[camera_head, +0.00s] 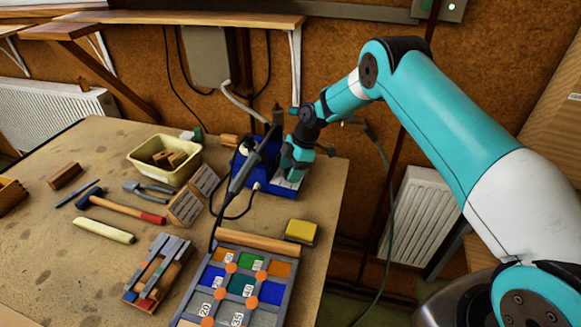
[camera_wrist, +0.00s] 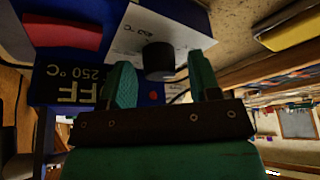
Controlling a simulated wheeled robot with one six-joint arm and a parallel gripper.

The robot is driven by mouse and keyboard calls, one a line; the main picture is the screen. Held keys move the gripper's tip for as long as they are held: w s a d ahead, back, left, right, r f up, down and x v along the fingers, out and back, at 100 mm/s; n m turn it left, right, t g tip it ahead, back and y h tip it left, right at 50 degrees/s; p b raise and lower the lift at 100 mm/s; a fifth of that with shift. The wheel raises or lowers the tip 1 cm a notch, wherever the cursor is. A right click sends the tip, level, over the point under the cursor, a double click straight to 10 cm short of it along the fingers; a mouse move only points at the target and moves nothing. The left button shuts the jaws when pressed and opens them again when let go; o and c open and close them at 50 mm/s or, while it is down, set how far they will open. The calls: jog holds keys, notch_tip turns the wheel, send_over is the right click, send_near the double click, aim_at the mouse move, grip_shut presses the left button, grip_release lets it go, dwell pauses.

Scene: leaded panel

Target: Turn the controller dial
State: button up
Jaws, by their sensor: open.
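The controller is a blue box with a pale front panel (camera_head: 262,181) at the back right of the bench. My gripper (camera_wrist: 160,68) is open, with one teal finger on each side of the dial. I cannot tell whether either finger touches it. In the head view my gripper (camera_head: 297,158) is over the controller and hides the dial.
A soldering iron (camera_head: 245,170) with a dark cable stands just left of my gripper. A yellow block (camera_head: 300,231) and the leaded panel (camera_head: 240,284) lie in front. A cream bin (camera_head: 165,160), hammer (camera_head: 120,208) and pliers are left. The wall is close behind.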

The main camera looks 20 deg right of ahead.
jog(key=c, duration=0.9)
jog(key=shift+b, duration=0.3)
